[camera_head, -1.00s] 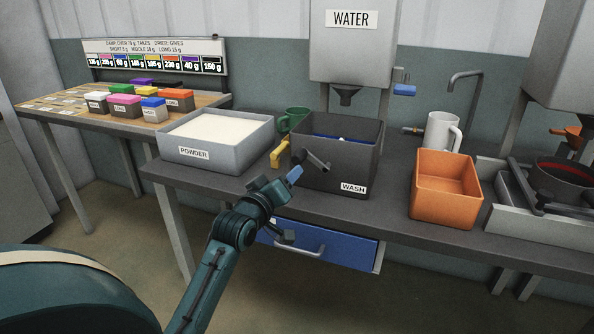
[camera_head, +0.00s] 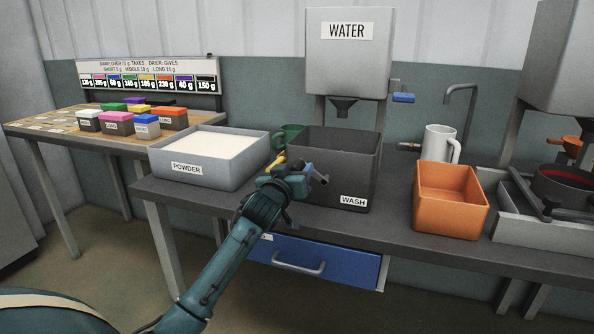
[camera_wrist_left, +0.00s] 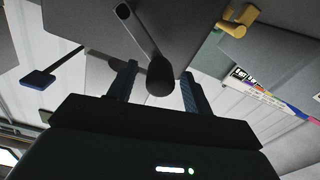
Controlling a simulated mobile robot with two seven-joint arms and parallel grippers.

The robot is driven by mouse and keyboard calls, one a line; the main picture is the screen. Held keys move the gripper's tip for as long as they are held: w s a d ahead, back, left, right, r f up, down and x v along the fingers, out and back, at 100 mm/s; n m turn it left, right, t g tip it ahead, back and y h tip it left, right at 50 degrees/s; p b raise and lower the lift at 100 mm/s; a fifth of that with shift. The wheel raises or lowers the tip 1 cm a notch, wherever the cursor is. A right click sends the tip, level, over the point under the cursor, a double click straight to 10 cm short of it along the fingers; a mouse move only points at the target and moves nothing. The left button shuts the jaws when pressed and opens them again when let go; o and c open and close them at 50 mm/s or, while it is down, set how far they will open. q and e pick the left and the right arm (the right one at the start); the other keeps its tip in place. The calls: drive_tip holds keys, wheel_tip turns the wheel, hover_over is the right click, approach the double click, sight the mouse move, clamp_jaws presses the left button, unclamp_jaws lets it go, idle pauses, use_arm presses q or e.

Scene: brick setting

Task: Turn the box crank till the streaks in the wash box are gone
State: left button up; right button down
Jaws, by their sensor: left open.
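The dark grey wash box (camera_head: 350,182), labelled WASH, stands on the bench. Its floor is hidden by the front wall, so I see no streaks. The box crank (camera_head: 319,178) sticks out from its front. My left gripper (camera_head: 290,176) is in front of the box's left part, at the crank. In the left wrist view, the crank's dark grip (camera_wrist_left: 160,75) shows between the two fingers of my open left gripper (camera_wrist_left: 158,84). I cannot tell whether either finger touches it. My right gripper is not in view.
A yellow handle (camera_head: 277,164) sits at the wash box's left side, close to my left gripper. An orange bin (camera_head: 448,212) stands right. The water tank (camera_head: 348,55) hangs above.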

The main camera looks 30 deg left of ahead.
use_arm(q)
drive_tip(key=shift+x, duration=0.8)
drive_tip(key=shift+f, duration=0.1)
clamp_jaws()
